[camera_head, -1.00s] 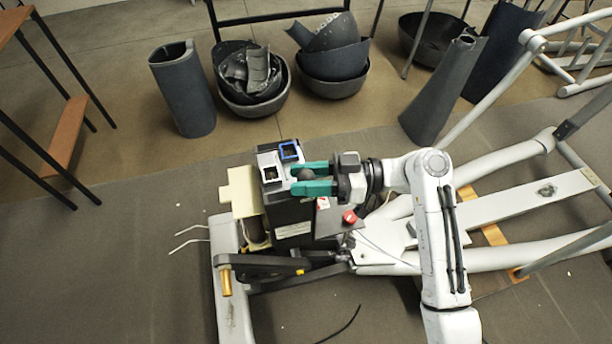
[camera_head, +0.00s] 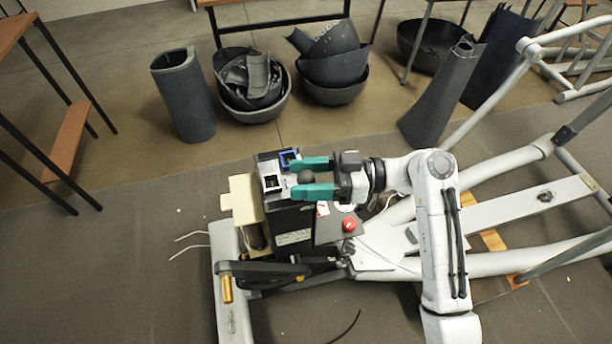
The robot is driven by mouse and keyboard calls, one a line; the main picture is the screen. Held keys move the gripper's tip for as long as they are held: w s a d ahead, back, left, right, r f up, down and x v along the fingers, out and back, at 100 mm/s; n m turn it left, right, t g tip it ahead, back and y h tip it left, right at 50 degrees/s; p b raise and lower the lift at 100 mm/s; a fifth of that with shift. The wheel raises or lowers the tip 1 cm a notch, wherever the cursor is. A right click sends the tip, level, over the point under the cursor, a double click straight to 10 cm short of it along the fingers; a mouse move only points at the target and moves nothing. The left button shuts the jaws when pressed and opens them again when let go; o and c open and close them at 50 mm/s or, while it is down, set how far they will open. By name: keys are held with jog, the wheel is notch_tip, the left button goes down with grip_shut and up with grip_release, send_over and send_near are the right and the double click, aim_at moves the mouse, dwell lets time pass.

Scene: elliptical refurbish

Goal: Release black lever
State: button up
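The black lever's round black knob (camera_head: 305,177) is at the top of the dark box-shaped unit (camera_head: 292,219) on the white elliptical machine. My gripper (camera_head: 307,178), with two teal fingers, reaches in from the right, one finger above the knob and one below it in the picture. The fingers are open, with the knob between them and a small gap visible on each side. The lever's shaft below the knob is hidden.
A red knob (camera_head: 349,224) sits just below my gripper. Grey bowls (camera_head: 333,69) and curved shells (camera_head: 184,96) stand behind on the floor.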

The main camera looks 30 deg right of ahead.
jog(key=shift+d, duration=0.1)
jog(key=b+v, duration=0.2)
jog(key=v, duration=0.8)
jog(key=shift+s+d, duration=0.2)
jog(key=shift+d, duration=0.05)
dwell(0.3)
jog(key=s+a+f+m+g+h, duration=0.1)
jog(key=s+f+m+g+h, duration=0.2)
jog(key=f, duration=0.5)
jog(key=s+a+f+m+g+h, duration=0.1)
jog(key=s+a+f+m+h, duration=0.15)
jog(key=f+h, duration=0.4)
jog(key=s+d+f+m+g+h, duration=0.1)
jog(key=s+f+m+g+h, duration=0.2)
jog(key=s, duration=0.8)
jog(key=shift+s+d+f+m+g+h, duration=0.15)
jog(key=shift+d+f+m+g+h, duration=0.25)
jog(key=shift+f+m+h, duration=0.85)
jog(key=shift+n+h, duration=0.3)
jog(key=shift+h, duration=0.2)
